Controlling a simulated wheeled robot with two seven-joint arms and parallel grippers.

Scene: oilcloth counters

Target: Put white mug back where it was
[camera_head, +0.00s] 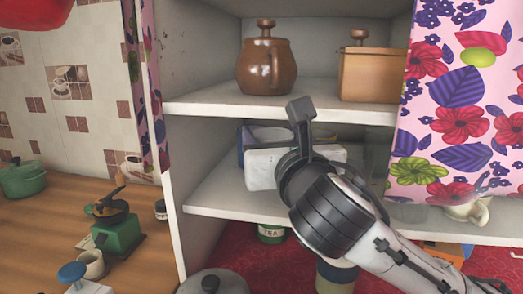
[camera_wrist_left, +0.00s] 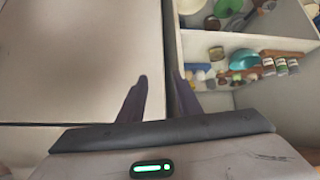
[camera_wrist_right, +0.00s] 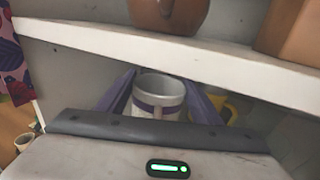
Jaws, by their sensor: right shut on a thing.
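The white mug (camera_wrist_right: 158,92), with a purple band, is upright between the fingers of my right gripper (camera_wrist_right: 160,85) in the right wrist view. The gripper is shut on it. In the head view, the mug's pale rim (camera_head: 272,132) shows behind my right gripper's light body, in the space between the upper shelf (camera_head: 215,101) and the lower shelf (camera_head: 215,196). Whether the mug's base touches the lower shelf is hidden. My left gripper (camera_wrist_left: 162,78) shows only in its wrist view, with its fingers apart and nothing between them.
A yellow mug (camera_wrist_right: 228,106) stands close behind and right of the white mug. The upper shelf holds a brown pot (camera_head: 262,72) and a brown box (camera_head: 368,76). A floral curtain (camera_head: 452,110) hangs at right. A pale cup (camera_head: 470,211) sits below it.

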